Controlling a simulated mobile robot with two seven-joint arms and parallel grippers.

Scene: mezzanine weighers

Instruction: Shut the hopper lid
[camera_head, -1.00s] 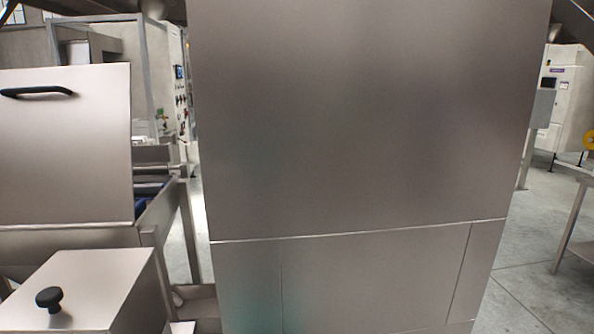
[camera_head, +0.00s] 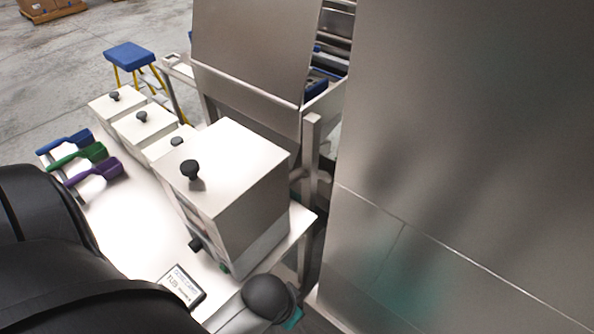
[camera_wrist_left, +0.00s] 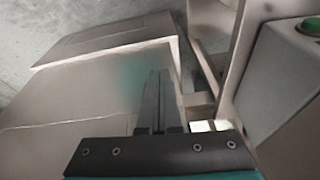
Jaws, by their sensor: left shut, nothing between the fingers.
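An upright steel panel (camera_head: 255,50), which looks like the raised hopper lid, stands at the top middle of the head view. It leans over a steel frame, and its top is cut off. Part of a blue thing shows in the frame behind it. My left gripper (camera_wrist_left: 153,85) is shut and empty in the left wrist view. Its fingers lie in front of flat steel panels (camera_wrist_left: 70,90); whether they touch is not clear. In the head view my left arm fills the lower left, and the fingertips are not visible. My right gripper is not in view.
A steel box with a black knob (camera_head: 240,185) stands on the bench (camera_head: 140,215). Smaller knobbed boxes (camera_head: 140,128), coloured scoops (camera_head: 85,155) and a sign (camera_head: 181,287) are also there. A tall steel cabinet (camera_head: 470,130) blocks the right. A blue-topped stool (camera_head: 130,56) stands beyond.

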